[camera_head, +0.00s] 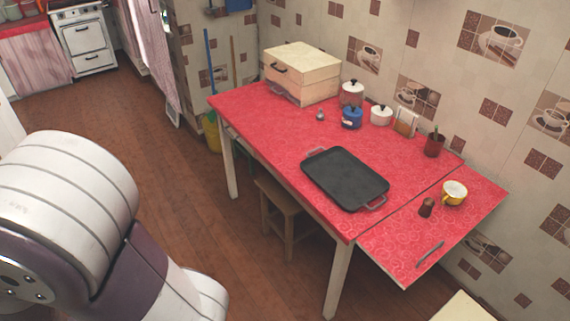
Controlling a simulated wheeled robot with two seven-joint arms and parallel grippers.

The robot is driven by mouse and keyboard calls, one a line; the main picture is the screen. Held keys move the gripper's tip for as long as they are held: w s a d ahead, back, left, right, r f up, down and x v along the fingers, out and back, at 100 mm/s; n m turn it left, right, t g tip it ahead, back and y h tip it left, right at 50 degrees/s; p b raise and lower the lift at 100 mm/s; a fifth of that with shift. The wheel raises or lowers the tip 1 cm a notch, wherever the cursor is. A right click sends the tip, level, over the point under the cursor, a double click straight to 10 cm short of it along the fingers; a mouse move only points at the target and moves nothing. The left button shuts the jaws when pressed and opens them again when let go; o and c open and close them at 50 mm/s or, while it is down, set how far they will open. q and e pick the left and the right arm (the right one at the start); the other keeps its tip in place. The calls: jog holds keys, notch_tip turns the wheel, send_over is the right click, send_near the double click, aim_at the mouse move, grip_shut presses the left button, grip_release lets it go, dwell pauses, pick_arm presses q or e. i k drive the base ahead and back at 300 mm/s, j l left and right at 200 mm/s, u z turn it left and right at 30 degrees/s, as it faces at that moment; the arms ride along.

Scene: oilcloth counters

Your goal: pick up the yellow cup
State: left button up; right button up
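The yellow cup (453,194) stands upright on the red pull-out leaf (395,250) at the right end of the table. Its inside looks pale, and its handle points toward the lower left. A small brown shaker-like object (426,207) stands just left of the cup. A white and purple arm of mine fills the lower left, far from the cup. Neither of my grippers is in view.
A dark tray (345,178) with handles lies on the red table (275,133). Several pots and a wooden box (302,72) stand toward the wall. A stool (279,201) is under the table. Wooden floor is free in front.

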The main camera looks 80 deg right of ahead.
aim_at(454, 192)
jog(key=z, duration=4.15)
jog(key=i+j, duration=0.1)
jog(key=i, duration=0.35)
jog(key=i+j, duration=0.1)
jog(key=i, duration=0.35)
jog(key=i+z, duration=0.1)
jog(key=z, duration=0.3)
jog(key=i+j+z, duration=0.1)
jog(key=z, duration=0.25)
jog(key=i+j+z, duration=0.1)
jog(key=z, duration=0.3)
jog(key=i+j+z, duration=0.1)
jog(key=z, duration=0.25)
